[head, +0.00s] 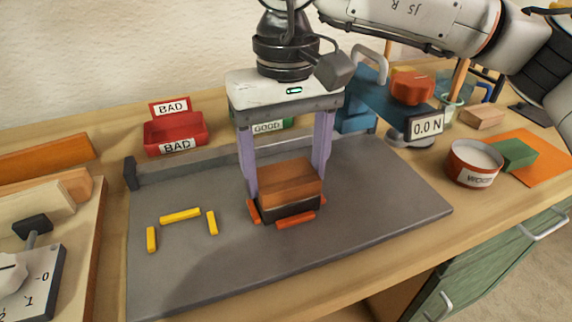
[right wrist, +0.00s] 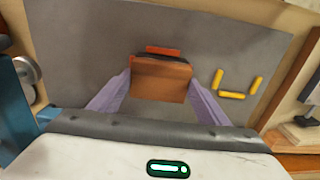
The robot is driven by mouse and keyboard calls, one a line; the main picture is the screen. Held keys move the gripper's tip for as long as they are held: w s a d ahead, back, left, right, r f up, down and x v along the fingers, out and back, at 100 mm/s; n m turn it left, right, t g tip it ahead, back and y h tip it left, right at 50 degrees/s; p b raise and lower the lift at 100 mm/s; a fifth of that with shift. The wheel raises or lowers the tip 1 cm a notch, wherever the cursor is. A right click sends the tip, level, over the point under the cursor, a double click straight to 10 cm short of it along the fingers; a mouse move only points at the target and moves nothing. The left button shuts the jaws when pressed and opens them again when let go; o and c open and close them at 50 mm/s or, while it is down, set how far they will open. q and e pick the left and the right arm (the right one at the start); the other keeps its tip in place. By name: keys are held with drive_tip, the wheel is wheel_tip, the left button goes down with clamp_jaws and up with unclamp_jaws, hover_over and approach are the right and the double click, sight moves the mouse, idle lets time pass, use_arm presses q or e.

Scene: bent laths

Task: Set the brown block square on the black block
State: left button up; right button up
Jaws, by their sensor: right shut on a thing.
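The brown block (head: 290,180) sits directly over the black block (head: 290,209) on the grey mat (head: 370,240). In the head view its sides look roughly in line with the black block. My right gripper (head: 287,192) reaches down from above, its two pale purple fingers on either side of the brown block and shut on it. In the right wrist view the brown block (right wrist: 160,78) fills the space between the fingers, and a dark strip of the black block (right wrist: 164,56) shows past its far edge. I cannot tell whether the two blocks touch. My left gripper is not in view.
Orange strips (head: 296,220) lie around the black block. Several yellow strips (head: 180,215) lie on the mat to the left. A red BAD bin (head: 175,133) and a partly hidden GOOD bin (head: 268,126) stand behind. A WOOD tub (head: 473,165) is at the right.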

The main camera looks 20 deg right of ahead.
drive_tip(key=o, duration=1.2)
drive_tip(key=shift+f, duration=0.1)
drive_tip(key=shift+c, duration=0.2)
